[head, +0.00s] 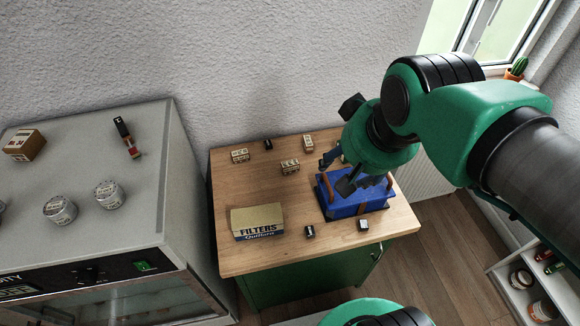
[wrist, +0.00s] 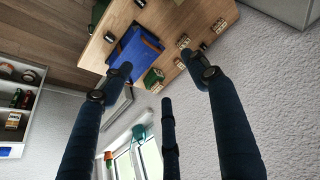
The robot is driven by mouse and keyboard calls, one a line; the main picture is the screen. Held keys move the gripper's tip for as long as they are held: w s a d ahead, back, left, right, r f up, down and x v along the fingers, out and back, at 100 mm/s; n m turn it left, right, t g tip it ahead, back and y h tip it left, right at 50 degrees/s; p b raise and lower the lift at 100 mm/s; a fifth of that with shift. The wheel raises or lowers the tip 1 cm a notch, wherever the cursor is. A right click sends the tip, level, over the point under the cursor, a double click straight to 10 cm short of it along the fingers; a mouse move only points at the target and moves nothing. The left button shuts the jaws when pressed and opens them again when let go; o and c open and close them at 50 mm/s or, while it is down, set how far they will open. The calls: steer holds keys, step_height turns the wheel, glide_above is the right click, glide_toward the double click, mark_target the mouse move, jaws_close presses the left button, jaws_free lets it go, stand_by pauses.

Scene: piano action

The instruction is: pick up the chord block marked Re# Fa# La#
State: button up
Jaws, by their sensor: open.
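Several small pale blocks with dark markings stand at the back of the wooden table: a left one (head: 240,155), a middle one (head: 289,166) and one near the wall (head: 308,142). The markings are too small to read, so I cannot tell which is Re# Fa# La#. The wrist view also shows pale blocks, one near the right finger (wrist: 184,41) and one farther right (wrist: 219,24). My gripper (head: 336,174) is open and empty, above the right part of the table by a blue box. It also shows in the wrist view (wrist: 157,74), its fingers spread apart. My arm may hide other blocks.
The blue box (head: 358,204) with brown straps sits at the table's right. A tan filters box (head: 257,221) is at the front left. A grey cabinet (head: 148,190) rises at the left.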

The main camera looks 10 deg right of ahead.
steer(key=w+f+m+g+p, duration=0.1)
steer(key=w+m, duration=0.3)
steer(key=w, duration=0.7)
steer(key=m+g+p, duration=0.4)
steer(key=m, duration=0.8)
glide_above(291, 165)
step_height(291, 165, down, 25)
steer(key=shift+a, duration=0.15)
steer(key=shift+f+b, duration=0.3)
steer(key=shift+f, duration=3.95)
steer(key=shift+f, duration=0.15)
steer(key=shift+w+f, duration=0.1)
steer(key=shift+f, duration=2.4)
